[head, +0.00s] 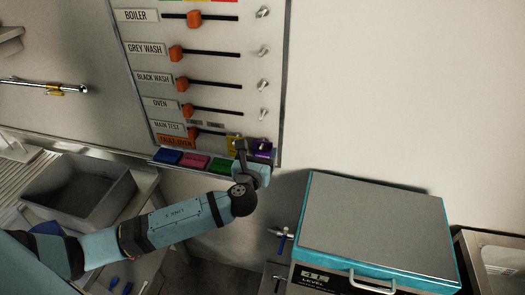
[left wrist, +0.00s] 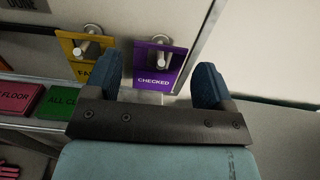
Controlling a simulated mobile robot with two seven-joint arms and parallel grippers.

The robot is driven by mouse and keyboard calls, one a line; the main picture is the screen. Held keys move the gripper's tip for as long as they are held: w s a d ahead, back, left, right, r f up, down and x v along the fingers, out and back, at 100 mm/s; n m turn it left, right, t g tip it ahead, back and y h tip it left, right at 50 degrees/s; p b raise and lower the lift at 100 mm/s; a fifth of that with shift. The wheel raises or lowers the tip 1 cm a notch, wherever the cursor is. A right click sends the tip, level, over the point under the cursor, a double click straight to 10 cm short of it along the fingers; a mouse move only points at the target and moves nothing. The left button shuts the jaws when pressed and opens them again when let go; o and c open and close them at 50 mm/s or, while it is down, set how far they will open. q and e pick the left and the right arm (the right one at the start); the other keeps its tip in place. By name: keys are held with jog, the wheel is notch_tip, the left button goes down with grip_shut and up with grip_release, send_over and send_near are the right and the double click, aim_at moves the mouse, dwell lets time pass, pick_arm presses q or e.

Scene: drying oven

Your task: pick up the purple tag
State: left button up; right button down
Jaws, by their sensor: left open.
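The purple tag (left wrist: 154,78), marked CHECKED, hangs at the lower right corner of the panel, with a metal peg (left wrist: 162,58) showing in front of its upper part. In the head view the purple tag (head: 262,145) is partly hidden by my left gripper (head: 247,160). My left gripper also shows in the left wrist view (left wrist: 156,88), open, with its two blue fingers to either side of the tag's lower part. I cannot tell whether the fingers touch it. My right gripper is not in view.
A yellow tag (left wrist: 88,55) hangs left of the purple one. Pink (head: 194,162) and green (head: 222,165) tags sit on the ledge below the panel. Orange sliders (head: 187,111) line the panel. A teal-edged box (head: 380,225) stands at right; a grey basin (head: 80,190) is at left.

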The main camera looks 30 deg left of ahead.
aim_at(262, 142)
pick_arm(q)
jog(key=x, duration=0.3)
jog(key=shift+w+r, duration=0.15)
jog(key=shift+w, duration=0.25)
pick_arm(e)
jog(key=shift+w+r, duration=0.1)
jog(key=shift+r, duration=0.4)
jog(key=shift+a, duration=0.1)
pick_arm(q)
jog(key=c, duration=0.7)
jog(key=shift+o, duration=0.2)
jog(key=shift+r, duration=0.15)
jog(key=shift+r, duration=0.2)
jog(key=b+v, duration=0.2)
jog(key=v, duration=1.6)
jog(key=shift+r, duration=0.45)
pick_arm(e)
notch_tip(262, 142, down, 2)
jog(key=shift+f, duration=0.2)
